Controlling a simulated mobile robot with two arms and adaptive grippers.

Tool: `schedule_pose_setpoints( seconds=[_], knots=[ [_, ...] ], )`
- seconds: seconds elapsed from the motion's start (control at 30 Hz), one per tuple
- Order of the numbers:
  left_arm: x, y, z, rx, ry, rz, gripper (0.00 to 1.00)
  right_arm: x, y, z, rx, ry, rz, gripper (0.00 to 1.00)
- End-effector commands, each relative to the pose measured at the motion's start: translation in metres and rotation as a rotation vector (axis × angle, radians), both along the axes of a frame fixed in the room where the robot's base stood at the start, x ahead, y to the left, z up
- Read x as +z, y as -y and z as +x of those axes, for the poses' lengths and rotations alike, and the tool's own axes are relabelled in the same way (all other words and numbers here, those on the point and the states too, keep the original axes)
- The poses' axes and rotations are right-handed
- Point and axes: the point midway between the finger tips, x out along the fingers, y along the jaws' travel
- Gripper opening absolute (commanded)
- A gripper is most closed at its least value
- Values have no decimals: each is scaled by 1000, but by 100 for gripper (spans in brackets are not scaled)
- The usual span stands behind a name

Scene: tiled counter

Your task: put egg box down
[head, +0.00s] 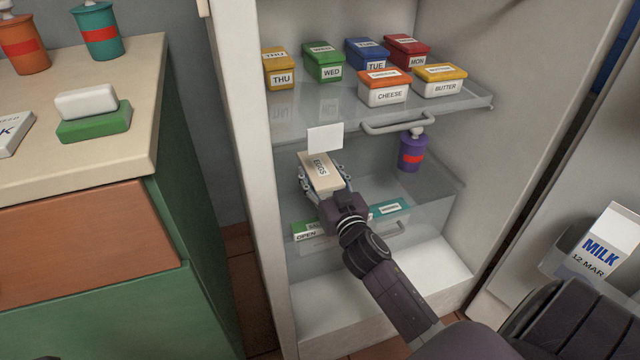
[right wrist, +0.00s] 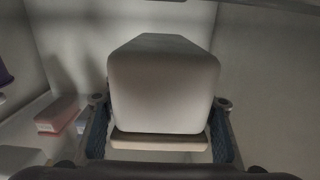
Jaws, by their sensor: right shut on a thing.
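In the right wrist view the egg box (right wrist: 162,85) fills the middle between the two blue fingers (right wrist: 160,128). I cannot tell whether its underside touches the shelf. A blank white card (head: 325,138) shows just behind the box.
A purple bottle (head: 412,152) stands at the right on the middle shelf (head: 440,185). The upper shelf (head: 300,110) above holds several labelled tubs. Milk (head: 604,245) stands in the door at right. A counter (head: 140,90) lies to the left.

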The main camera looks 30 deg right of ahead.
Motion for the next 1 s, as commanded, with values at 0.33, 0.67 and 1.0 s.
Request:
schedule_pose_setpoints(
  seconds=[0.33,0.67,1.0],
  knots=[
    [-6,1,1,0,12,2,40,-17,0,0,1,5,-1,12],
    [-7,1,2,0,9,3,40,-21,0,0,1,1,0,69],
    [-3,0,1,1,17,2,40,-19,-2,-6,1,-1,2,69]
  ],
)
